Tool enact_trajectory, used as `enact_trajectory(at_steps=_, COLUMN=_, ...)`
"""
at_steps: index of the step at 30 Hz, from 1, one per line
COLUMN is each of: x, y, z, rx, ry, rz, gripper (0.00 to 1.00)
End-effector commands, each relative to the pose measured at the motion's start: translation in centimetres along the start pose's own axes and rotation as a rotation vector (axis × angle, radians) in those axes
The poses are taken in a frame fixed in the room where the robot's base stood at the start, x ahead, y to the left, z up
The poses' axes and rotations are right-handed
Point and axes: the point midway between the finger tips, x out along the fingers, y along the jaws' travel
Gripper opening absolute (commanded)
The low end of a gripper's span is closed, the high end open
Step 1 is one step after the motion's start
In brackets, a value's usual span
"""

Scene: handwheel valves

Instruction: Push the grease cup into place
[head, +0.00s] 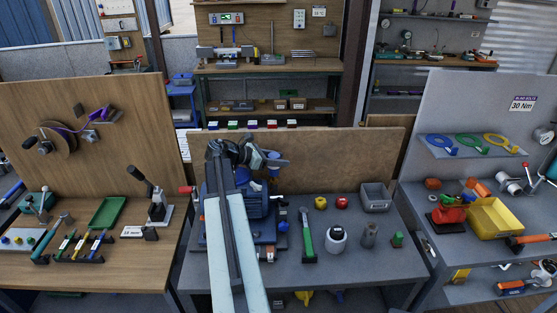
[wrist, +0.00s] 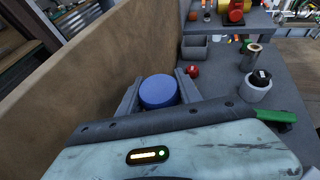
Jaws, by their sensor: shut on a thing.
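The grease cup shows as a round blue cap (wrist: 159,91) in the wrist view. It sits between the two grey fingers of my gripper (wrist: 158,88), which is shut on it. In the head view my gripper (head: 268,160) is above the back of the blue machine (head: 254,207) on the middle bench. My arm hides much of that machine. The lower end of the cup and the place under it are hidden, so I cannot tell how deep it sits.
A brown backboard (head: 345,160) stands close behind my gripper. To the right on the bench are a green-handled tool (head: 306,235), a white jar (head: 336,239), a red knob (head: 342,202), a yellow knob (head: 320,203) and a grey bin (head: 376,197).

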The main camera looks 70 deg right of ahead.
Motion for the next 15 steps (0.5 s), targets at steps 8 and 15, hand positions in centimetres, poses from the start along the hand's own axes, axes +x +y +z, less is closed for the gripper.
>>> enact_trajectory(at_steps=8, x=0.22, y=0.02, z=-0.64, rx=0.0, ry=0.0, rz=0.001, gripper=0.0)
enact_trajectory(at_steps=15, x=0.1, y=0.03, z=-0.44, rx=-0.001, ry=0.0, rz=0.001, gripper=0.0)
